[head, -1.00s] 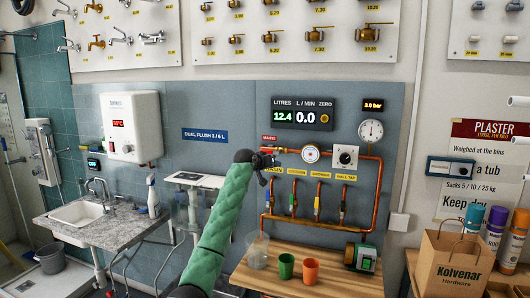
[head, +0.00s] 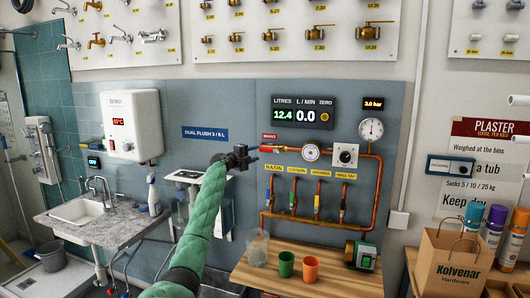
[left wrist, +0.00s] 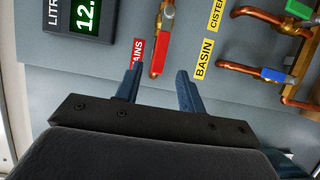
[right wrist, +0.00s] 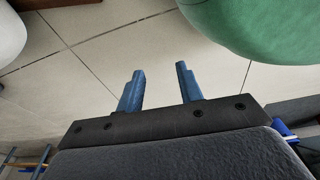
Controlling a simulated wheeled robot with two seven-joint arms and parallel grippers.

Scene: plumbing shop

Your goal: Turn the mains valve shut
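The mains valve has a red lever handle (left wrist: 160,53) on a brass body. In the left wrist view the lever lies ahead of my left gripper, its end in line with the gap between the fingertips; I cannot tell whether it is between them in depth. The red mains label (left wrist: 136,53) is beside it. My left gripper (left wrist: 158,76) is open with nothing clasped. In the head view the left gripper (head: 254,157) is just left of the pipework, below the mains label (head: 269,137). My right gripper (right wrist: 160,74) is open and empty above floor tiles.
Several branch valves (head: 317,203) hang below the copper pipe, near a gauge (head: 311,152) and a dial box (head: 345,155). The display (head: 302,112) is above.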

